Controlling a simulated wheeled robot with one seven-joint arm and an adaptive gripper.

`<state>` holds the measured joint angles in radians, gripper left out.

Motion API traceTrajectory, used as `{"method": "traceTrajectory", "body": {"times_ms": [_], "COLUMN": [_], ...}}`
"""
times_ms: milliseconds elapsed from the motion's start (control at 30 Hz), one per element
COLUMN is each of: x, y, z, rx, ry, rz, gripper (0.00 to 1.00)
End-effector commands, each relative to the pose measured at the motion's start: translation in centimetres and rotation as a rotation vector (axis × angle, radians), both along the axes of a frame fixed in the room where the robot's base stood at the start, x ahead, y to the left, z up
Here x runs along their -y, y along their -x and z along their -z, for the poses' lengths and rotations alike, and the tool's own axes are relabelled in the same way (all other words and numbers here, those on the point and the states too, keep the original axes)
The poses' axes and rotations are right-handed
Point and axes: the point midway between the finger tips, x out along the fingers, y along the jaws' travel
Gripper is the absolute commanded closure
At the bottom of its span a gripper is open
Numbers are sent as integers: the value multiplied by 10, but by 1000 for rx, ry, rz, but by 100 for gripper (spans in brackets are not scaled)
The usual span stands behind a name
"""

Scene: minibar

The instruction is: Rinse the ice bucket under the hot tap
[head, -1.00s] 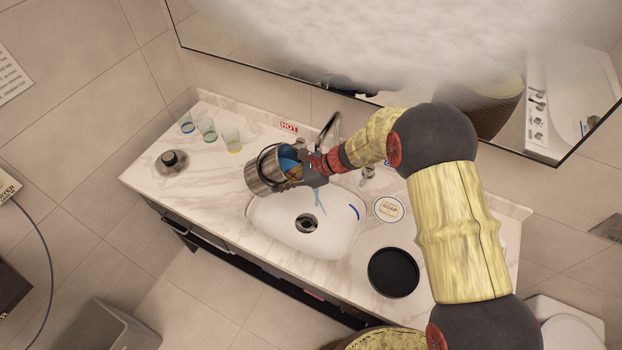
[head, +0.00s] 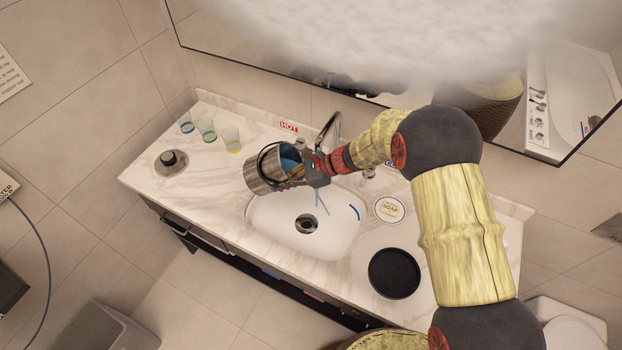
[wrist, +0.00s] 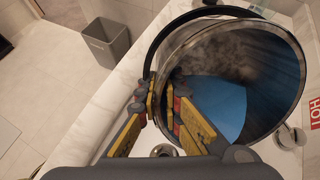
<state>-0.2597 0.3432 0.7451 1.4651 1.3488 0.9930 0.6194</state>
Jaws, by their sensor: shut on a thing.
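The steel ice bucket (head: 262,175) is tilted on its side over the back left of the white sink basin (head: 335,236). My gripper (head: 297,174) is shut on the bucket's rim wall, one finger inside and one outside. In the wrist view the gripper (wrist: 170,108) pinches the rim of the bucket (wrist: 190,58), and its inside looks blue with a hazy surface. The tap (head: 331,127) stands behind the basin, and a thin bluish stream falls into the basin beside the bucket. The red HOT label (head: 289,126) is on the counter's back, left of the tap.
Several glasses (head: 208,130) and a dark round item on a dish (head: 172,162) stand on the counter's left. A soap dish (head: 389,209) and a round black tray (head: 394,272) lie right of the basin. The mirror (head: 400,70) is partly hazed.

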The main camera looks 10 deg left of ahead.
Motion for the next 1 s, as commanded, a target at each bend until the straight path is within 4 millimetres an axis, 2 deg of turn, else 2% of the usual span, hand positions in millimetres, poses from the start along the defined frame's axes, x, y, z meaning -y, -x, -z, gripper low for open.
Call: {"method": "traceTrajectory", "body": {"times_ms": [1000], "x": [1], "y": [-2], "z": [-7], "rx": [-2], "ry": [-67], "rz": [-1], "gripper": [100]}}
